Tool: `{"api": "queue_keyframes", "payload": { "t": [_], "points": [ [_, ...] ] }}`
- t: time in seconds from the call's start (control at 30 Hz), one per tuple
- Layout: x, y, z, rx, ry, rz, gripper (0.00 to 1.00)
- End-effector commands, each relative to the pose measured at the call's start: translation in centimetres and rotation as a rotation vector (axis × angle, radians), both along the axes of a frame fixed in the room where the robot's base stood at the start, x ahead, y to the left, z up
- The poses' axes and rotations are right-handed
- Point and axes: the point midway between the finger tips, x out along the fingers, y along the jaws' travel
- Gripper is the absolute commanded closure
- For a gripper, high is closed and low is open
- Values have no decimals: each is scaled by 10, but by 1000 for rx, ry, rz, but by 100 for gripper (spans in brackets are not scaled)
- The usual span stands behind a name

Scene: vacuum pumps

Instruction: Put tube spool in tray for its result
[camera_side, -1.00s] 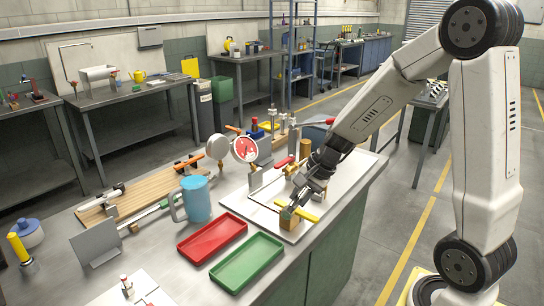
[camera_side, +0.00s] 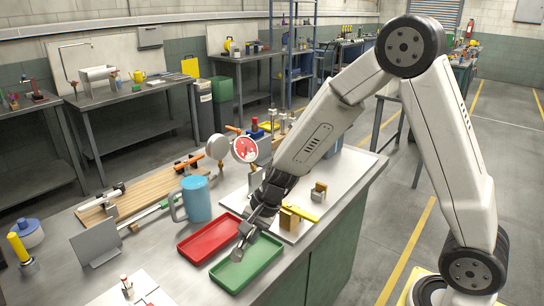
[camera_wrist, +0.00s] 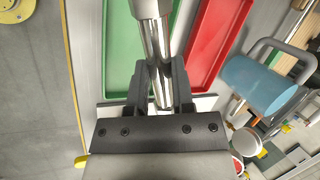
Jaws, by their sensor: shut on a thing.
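My gripper (camera_side: 247,230) is over the green tray (camera_side: 264,259), near its border with the red tray (camera_side: 210,240). In the wrist view, my gripper (camera_wrist: 160,92) is shut on a shiny metal tube spool (camera_wrist: 154,50), which extends away between the fingers. The spool's grey end (camera_side: 237,255) shows low over the left part of the green tray; I cannot tell whether it touches the tray floor. The green tray (camera_wrist: 121,45) lies left of and behind the spool in the wrist view, and the red tray (camera_wrist: 208,45) to its right. Both trays look otherwise empty.
A blue mug (camera_side: 197,199) stands behind the red tray. A white board (camera_side: 303,229) with wooden blocks (camera_side: 289,218) and a yellow piece (camera_side: 303,211) lies right of the trays. A grey angled plate (camera_side: 96,247) stands at left. The bench's front edge is close to the green tray.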

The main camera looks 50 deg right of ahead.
Motion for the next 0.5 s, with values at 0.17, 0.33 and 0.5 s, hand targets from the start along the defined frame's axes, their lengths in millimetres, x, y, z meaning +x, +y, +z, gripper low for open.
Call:
{"api": "queue_keyframes", "payload": {
  "t": [0.17,0.33,0.5],
  "points": [
    [0,0,0,0,0,0,100],
    [0,0,-1,-2,4,1,100],
    [0,0,-9,-1,4,0,100]
  ]
}}
